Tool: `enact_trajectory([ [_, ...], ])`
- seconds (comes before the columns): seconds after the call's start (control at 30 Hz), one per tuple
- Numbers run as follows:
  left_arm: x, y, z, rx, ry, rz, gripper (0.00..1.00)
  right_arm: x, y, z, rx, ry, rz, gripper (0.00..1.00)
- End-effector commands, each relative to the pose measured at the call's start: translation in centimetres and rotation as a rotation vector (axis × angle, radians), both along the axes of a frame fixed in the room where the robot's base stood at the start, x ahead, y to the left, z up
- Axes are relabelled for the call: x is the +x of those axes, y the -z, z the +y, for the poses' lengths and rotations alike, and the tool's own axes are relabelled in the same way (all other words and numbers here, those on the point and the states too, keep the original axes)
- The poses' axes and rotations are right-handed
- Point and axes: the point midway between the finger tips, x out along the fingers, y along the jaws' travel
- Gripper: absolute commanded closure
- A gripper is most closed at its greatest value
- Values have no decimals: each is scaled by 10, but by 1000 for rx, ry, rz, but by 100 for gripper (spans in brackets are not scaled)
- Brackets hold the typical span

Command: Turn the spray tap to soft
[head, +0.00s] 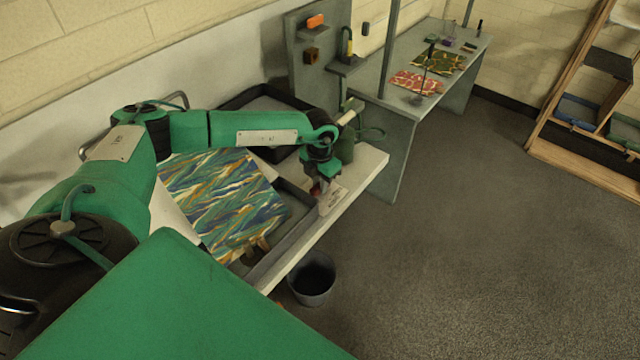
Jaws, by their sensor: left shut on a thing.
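My left gripper (320,187) reaches down at the front right of the grey tray (292,212) on the near bench. It is shut on a small red part, which I take to be the handle of the spray tap (315,190); the fingers hide most of it. A pale plate with small dark markings (332,199) stands right beside the fingers. The markings are too small to read, so I cannot tell which setting the tap is at. My right gripper is not in view.
A marbled sheet (222,200) slopes over the grey tray, left of my gripper. A black-rimmed tray (238,100) lies behind my arm. A dark green bottle (346,148) stands close behind the gripper. A bucket (313,282) stands on the floor.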

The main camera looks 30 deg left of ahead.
Motion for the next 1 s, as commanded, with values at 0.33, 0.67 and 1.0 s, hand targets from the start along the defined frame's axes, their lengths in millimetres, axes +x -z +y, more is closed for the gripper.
enact_trajectory([
  [0.33, 1, 5, 0, -1, 279, -3, 100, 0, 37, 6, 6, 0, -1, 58],
  [0.67, 1, 4, 0, 0, 525, -3, 100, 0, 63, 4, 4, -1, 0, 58],
  [1.0, 1, 1, 0, 0, 657, -3, 100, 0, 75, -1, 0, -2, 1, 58],
])
